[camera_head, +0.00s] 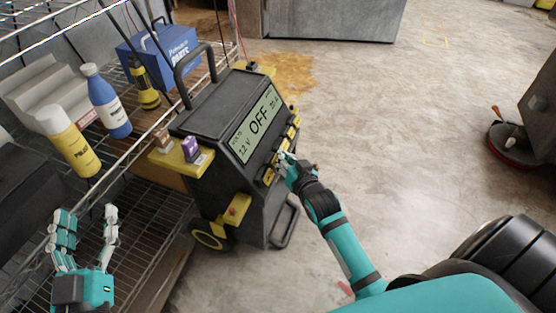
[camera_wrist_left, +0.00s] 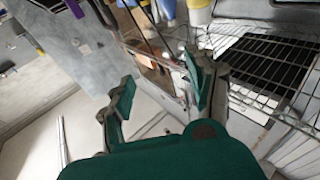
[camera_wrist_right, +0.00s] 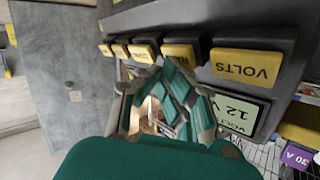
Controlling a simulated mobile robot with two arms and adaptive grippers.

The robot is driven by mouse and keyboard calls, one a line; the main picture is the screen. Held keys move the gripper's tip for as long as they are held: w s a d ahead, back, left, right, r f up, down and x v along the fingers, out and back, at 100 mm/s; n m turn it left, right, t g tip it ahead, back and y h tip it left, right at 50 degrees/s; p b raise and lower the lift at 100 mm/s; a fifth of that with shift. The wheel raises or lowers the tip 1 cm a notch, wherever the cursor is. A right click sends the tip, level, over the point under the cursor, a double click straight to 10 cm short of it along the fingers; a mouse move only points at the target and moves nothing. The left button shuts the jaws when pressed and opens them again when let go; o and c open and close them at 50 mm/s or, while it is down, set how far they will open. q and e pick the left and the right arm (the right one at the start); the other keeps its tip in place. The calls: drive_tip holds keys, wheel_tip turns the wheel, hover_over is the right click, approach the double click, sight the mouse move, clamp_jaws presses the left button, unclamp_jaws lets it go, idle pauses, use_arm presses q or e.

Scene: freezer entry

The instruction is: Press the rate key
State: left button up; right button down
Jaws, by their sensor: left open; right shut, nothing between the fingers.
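A dark charger (camera_head: 207,103) stands by the shelf, its tilted display (camera_head: 257,124) reading 12 V, OFF and what looks like 30 A. A row of yellow keys runs below the display. In the right wrist view the nearest key (camera_wrist_right: 247,65) reads VOLTS; the neighbouring key (camera_wrist_right: 180,52) is partly hidden by my fingertips, and I cannot read which key is rate. My right gripper (camera_head: 284,161) is shut and empty at the lower part of the key row, close to the keys; contact cannot be told. My left gripper (camera_head: 87,222) is open and empty, left of the charger.
A wire shelf (camera_head: 143,148) at left holds a yellow bottle (camera_head: 70,143), a blue-white bottle (camera_head: 106,104) and a blue parts box (camera_head: 165,47).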

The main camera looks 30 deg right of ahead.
drive_tip(key=shift+w+a+f, duration=0.1)
idle(0.5)
use_arm(q)
wheel_tip(320, 180, down, 8)
drive_tip(key=a+g+y+p, duration=0.1)
drive_tip(key=g+p, duration=0.1)
drive_tip(key=g, duration=0.3)
drive_tip(key=shift+s+a+y, duration=0.2)
drive_tip(key=shift+s+y, duration=0.1)
drive_tip(key=shift+s, duration=0.15)
use_arm(e)
drive_tip(key=shift+s+d+r, duration=0.45)
drive_tip(key=shift+s+d, duration=0.05)
drive_tip(key=shift+s, duration=0.1)
